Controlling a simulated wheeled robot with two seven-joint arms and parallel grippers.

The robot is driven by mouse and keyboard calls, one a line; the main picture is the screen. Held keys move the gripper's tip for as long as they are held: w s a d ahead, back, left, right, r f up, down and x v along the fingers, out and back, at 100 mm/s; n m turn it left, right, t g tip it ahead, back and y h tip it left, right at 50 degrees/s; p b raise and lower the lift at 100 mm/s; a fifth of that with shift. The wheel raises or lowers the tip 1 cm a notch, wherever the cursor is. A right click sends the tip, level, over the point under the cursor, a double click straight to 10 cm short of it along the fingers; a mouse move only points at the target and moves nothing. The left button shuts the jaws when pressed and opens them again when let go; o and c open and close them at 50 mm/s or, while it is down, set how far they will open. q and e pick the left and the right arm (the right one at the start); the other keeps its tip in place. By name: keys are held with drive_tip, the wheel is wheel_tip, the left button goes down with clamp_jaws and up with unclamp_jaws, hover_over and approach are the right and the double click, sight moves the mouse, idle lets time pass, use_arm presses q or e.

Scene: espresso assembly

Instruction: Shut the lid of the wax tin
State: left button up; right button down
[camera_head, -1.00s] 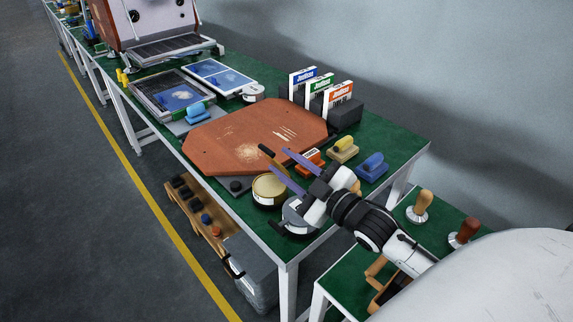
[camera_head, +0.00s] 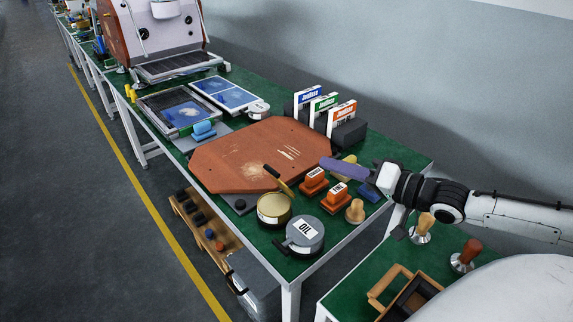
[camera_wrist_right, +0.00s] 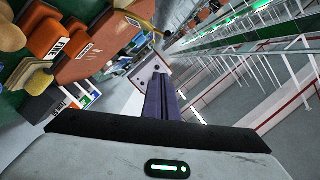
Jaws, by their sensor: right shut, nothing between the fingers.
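A round gold tin (camera_head: 274,209) with a dark rim and a pale yellow top stands near the table's front corner. I take it as the wax tin, but read no label; I cannot tell if its top is a lid or the contents. Next to it a grey round tin (camera_head: 305,234) has a flat top marked OIL. The fingers also show in the right wrist view (camera_wrist_right: 159,82), pressed together. My left gripper is not in view.
A brown board (camera_head: 255,155) fills the middle of the table. A dark-handled tool (camera_head: 278,179) lies by the gold tin. Two orange blocks (camera_head: 314,182) and a wooden knob (camera_head: 355,211) stand right of the tins. Boxes (camera_head: 340,119) stand at the back.

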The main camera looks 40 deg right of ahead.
drive_tip(key=b, duration=0.2)
hover_over(280, 183)
drive_tip(key=s, duration=0.2)
drive_tip(key=shift+w+d+f+m, duration=0.1)
drive_tip(key=shift+d+f, duration=0.05)
drive_tip(key=shift+f, duration=0.45)
drive_tip(key=shift+w+d+f+m, duration=0.1)
drive_tip(key=shift+d+f, duration=0.05)
drive_tip(key=shift+f, duration=0.45)
drive_tip(key=shift+w+d+f+m, duration=0.1)
drive_tip(key=shift+d+f, duration=0.05)
drive_tip(key=shift+f, duration=0.45)
